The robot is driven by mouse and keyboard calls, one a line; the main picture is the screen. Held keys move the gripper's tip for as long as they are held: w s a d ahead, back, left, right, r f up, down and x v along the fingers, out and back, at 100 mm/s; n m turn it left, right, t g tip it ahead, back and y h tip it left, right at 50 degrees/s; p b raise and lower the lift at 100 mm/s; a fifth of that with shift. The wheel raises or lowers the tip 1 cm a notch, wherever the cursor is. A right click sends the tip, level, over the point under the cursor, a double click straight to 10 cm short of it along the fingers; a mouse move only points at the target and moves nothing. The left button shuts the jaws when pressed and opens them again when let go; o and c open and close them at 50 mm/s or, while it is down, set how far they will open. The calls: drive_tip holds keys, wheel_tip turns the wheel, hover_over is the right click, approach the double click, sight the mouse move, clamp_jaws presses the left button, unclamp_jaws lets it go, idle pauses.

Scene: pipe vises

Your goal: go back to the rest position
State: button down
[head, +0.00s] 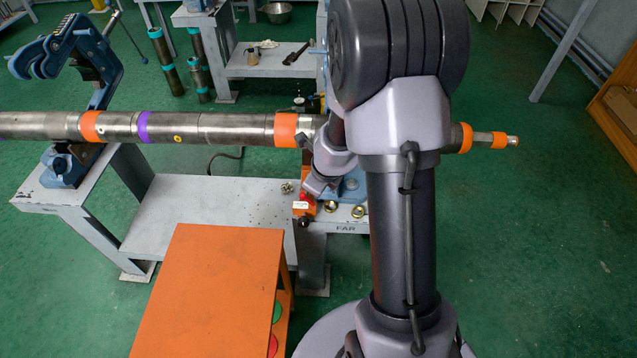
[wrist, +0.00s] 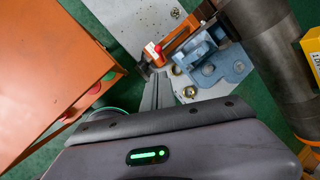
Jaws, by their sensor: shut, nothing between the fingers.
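My gripper (wrist: 158,78) shows in the wrist view as a narrow grey pair of fingers, shut and empty, ahead of its dark housing with a green light. Its tips appear close to an orange box with a red part and a black knob (wrist: 147,68) at the bench edge; I cannot tell whether they touch. In the head view my arm is folded at right of centre. The lower wrist hangs just in front of the long steel pipe (head: 235,129), near that orange box (head: 302,206). The fingers are not clear there.
A blue vise (head: 64,167) supports the pipe at left; another blue vise (wrist: 209,57) is beside the orange box. An orange cabinet (head: 208,295) stands in front of the grey bench (head: 215,210). Brass fittings lie on the bench. Green floor is clear at right.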

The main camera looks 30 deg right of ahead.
drive_tip(key=shift+s+a+r, duration=0.2)
drive_tip(key=shift+a+r, duration=0.05)
drive_tip(key=shift+r, duration=0.45)
